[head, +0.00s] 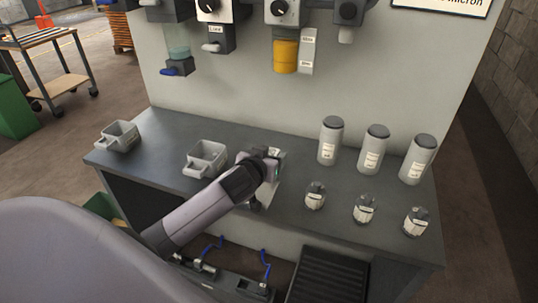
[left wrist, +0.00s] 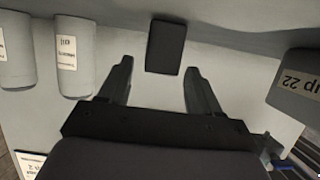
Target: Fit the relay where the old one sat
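I cannot make out a relay, old or new, for certain in either view. My left gripper (head: 272,160) is over the middle of the grey bench (head: 150,150), to the right of a small grey tub (head: 206,158). In the left wrist view its two dark fingers (left wrist: 157,75) are spread apart with nothing between them. A dark rectangular block or patch (left wrist: 166,47) lies beyond the fingertips against a pale surface; I cannot tell what it is. My right gripper is in neither view.
Three tall lidded canisters (head: 330,141) and three small jars (head: 315,196) stand on the right of the bench. Another tub (head: 118,136) sits far left. Filter units, one with a yellow bowl (head: 285,56), hang on the panel above. A black ribbed surface (head: 328,277) is at the front.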

